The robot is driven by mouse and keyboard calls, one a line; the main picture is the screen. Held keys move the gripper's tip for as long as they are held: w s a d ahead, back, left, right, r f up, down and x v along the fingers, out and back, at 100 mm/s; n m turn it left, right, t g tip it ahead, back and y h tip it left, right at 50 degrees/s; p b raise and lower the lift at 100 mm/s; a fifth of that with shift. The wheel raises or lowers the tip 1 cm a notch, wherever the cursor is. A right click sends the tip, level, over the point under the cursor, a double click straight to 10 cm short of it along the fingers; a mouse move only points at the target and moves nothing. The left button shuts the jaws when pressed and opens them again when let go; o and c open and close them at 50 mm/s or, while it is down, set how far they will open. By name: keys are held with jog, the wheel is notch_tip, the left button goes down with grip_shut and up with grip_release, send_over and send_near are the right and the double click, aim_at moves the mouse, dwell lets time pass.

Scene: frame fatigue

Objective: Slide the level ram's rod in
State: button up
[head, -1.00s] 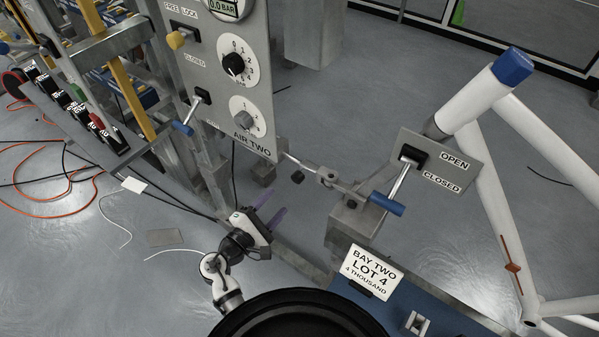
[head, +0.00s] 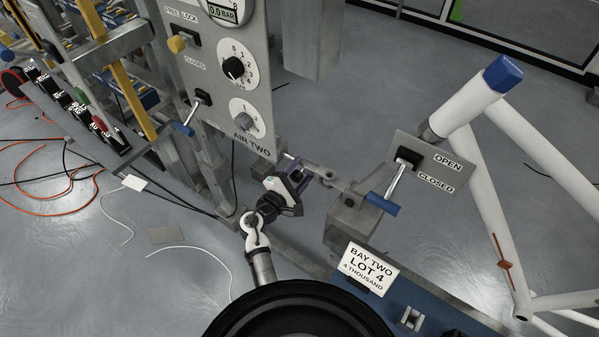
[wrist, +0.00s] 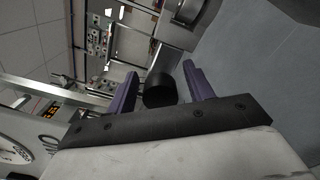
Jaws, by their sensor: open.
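The level ram's grey metal rod (head: 312,167) runs sideways between the AIR TWO panel and a grey block (head: 346,220), partly hidden by my gripper in the head view. My gripper (head: 295,177), with purple fingers, is at the left part of the rod. In the wrist view my gripper (wrist: 158,85) is open. A short black cylindrical knob (wrist: 160,90) shows between its fingers, with a visible gap on the right side. Whether the left finger touches the knob I cannot tell. The knob is hidden in the head view.
The panel (head: 222,70) stands left of the rod with dials and a blue-handled lever (head: 188,118). Another blue-handled lever (head: 385,203) on the OPEN/CLOSED plate (head: 437,162) stands close right. A LOT 4 sign (head: 367,268) is in front. Open floor lies behind.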

grip_shut()
jog(key=w+a, duration=0.1)
jog(key=w+a+b, duration=0.1)
jog(key=shift+a, duration=0.4)
grip_release()
jog(key=b+v, duration=0.2)
jog(key=v, duration=1.1)
jog(key=shift+s+a, duration=0.25)
jog(key=shift+s, duration=0.1)
